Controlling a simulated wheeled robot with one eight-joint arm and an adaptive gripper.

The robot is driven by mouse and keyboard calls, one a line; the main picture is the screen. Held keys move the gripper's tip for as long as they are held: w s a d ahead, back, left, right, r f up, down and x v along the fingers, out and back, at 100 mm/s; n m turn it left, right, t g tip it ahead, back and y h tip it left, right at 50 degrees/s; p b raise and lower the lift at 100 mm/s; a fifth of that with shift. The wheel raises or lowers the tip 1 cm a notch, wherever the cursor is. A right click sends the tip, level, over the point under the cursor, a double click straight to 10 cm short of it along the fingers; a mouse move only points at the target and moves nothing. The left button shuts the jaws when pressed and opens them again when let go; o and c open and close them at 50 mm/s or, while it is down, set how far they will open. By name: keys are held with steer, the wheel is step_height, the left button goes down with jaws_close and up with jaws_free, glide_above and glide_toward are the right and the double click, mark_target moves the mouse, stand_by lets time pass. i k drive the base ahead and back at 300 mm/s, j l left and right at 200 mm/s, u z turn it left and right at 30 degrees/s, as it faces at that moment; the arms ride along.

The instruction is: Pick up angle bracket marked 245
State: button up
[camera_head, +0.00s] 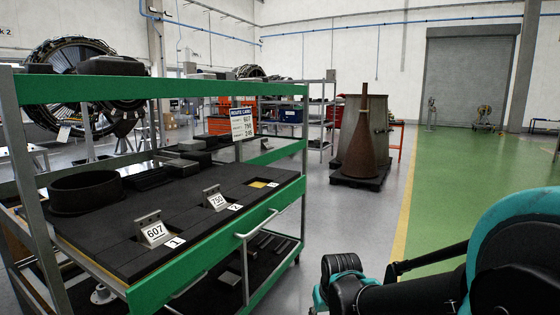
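No angle bracket marked 245 can be made out. A bracket marked 607 (153,230) stands on the dark foam top of the green cart (190,88), by a label 1. A bracket marked 750 (214,198) stands farther right, by a label 2. Near the right end is a yellow-floored recess (258,184) with no bracket in it, by a small white label. A sign (241,123) on the cart appears to list 607, 750 and 245. My arm, teal and black, shows at the lower right. My gripper's fingers are not in view.
A dark round ring (86,192) and several dark blocks sit on the cart top. A handle (257,223) juts from the cart's front. A rusty cone (363,140) stands on a dark base behind. Grey floor and a green lane are clear on the right.

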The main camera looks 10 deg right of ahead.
mark_target(265, 145)
steer(key=i+l+z, duration=0.25)
steer(key=i, duration=0.35)
steer(key=i+z, duration=0.25)
steer(key=i, duration=0.3)
